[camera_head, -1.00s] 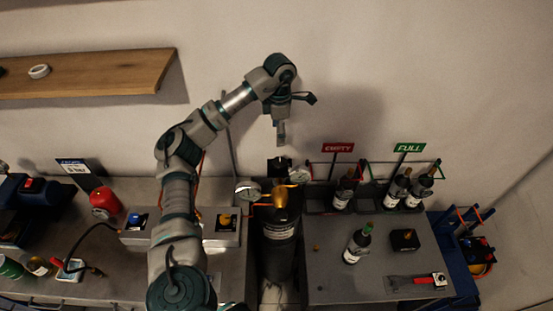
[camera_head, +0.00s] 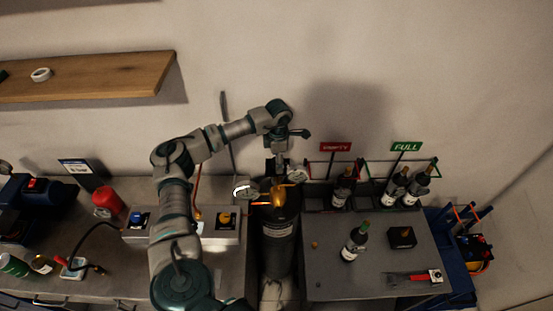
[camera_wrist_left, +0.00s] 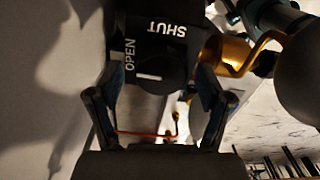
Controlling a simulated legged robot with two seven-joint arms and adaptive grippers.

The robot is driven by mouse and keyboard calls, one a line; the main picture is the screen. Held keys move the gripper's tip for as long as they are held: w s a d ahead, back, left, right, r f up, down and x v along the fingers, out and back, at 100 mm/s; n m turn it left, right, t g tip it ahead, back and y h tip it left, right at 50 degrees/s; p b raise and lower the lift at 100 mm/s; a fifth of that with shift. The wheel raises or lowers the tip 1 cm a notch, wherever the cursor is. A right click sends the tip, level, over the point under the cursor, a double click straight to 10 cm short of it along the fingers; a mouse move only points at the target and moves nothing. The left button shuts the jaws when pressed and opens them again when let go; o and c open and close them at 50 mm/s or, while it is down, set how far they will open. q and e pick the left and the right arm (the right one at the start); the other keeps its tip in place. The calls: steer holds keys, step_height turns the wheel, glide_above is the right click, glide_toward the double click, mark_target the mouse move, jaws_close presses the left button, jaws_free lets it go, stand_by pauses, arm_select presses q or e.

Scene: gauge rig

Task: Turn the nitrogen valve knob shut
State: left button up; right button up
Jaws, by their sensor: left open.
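The dark nitrogen cylinder (camera_head: 278,240) stands between the two benches, with a brass valve body (camera_head: 284,193) and gauges at its top. In the left wrist view, the black valve knob (camera_wrist_left: 160,68) carries a white mark; a black plate (camera_wrist_left: 150,30) beside it reads OPEN and SHUT. The mark's exact setting is hard to tell. My left gripper (camera_head: 278,168) is just above the valve in the head view. In the wrist view its open fingers (camera_wrist_left: 158,85) stand on either side of the knob; contact cannot be told. My right gripper is not in view.
Round gauges (camera_head: 245,190) flank the valve closely. Bottles in racks stand under the EMPTY sign (camera_head: 336,147) and FULL sign (camera_head: 406,147). A loose bottle (camera_head: 354,244) and a black box (camera_head: 402,238) stand on the right bench. A wooden shelf (camera_head: 90,80) is at upper left.

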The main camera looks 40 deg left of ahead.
arm_select(q)
steer(key=shift+d+r, duration=0.15)
steer(key=shift+d, duration=0.2)
steer(key=c, duration=1.2)
steer(key=shift+o, duration=0.2)
steer(key=shift+a, duration=0.15)
steer(key=shift+s+a+f, duration=0.1)
steer(key=shift+a+f, duration=0.15)
steer(key=shift+m, duration=0.4)
steer(key=shift+d+m, duration=0.1)
steer(key=shift+m, duration=0.2)
steer(key=m, duration=0.4)
steer(key=shift+b, duration=0.4)
steer(key=m, duration=0.3)
steer(key=shift+m, duration=0.4)
steer(key=m, duration=0.5)
steer(key=shift+r+b, duration=0.15)
steer(key=shift+b, duration=0.25)
steer(key=shift+r+m, duration=0.15)
steer(key=shift+m, duration=1.45)
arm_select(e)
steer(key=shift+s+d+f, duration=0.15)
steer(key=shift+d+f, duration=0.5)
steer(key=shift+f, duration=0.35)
arm_select(q)
steer(key=shift+w, duration=0.2)
